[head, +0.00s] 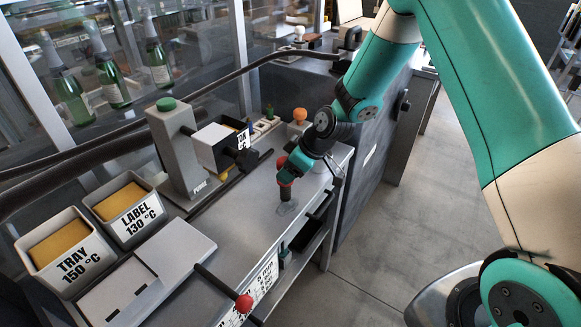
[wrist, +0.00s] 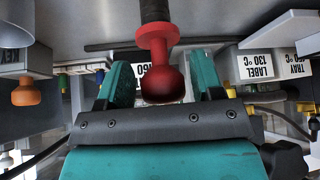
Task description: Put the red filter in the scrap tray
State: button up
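A red flanged piece with a rounded end (wrist: 160,82) and a dark shaft (wrist: 155,10) is between my gripper's fingers in the wrist view. In the head view, the red piece (head: 284,188) and its dark lower part (head: 285,196) stand upright over a clear disc on the grey bench. My gripper (wrist: 160,65) is around the red end, with small gaps visible at the fingers, so it looks open. My gripper (head: 293,163) is above the bench in the head view. I cannot tell whether this is the red filter. No tray labelled scrap is readable.
Bins marked TRAY (head: 70,272) and LABEL (head: 130,228) hold yellow contents at the left. A grey press (head: 175,150) with a green knob stands behind. A red-ball lever (head: 243,303) sticks out at the front. An orange knob (head: 299,115) is behind my gripper.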

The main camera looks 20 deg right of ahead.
jog(key=shift+o, duration=0.5)
jog(key=shift+r, duration=0.15)
jog(key=shift+r, duration=0.15)
jog(key=b+v, duration=0.3)
jog(key=v, duration=0.8)
jog(key=s+a+r+m+g, duration=0.1)
jog(key=s+a+r, duration=0.2)
jog(key=s, duration=0.5)
jog(key=s+a+r+g, duration=0.2)
jog(key=s+a+r, duration=0.1)
jog(key=s, duration=0.6)
jog(key=s+a+r+m+g, duration=0.1)
jog(key=s+a+r, duration=0.2)
jog(key=s, duration=0.6)
jog(key=shift+s+a+r+m+h, duration=0.2)
jog(key=shift+r+m+h, duration=0.1)
jog(key=shift+r+h, duration=0.15)
jog(key=shift+c, duration=0.5)
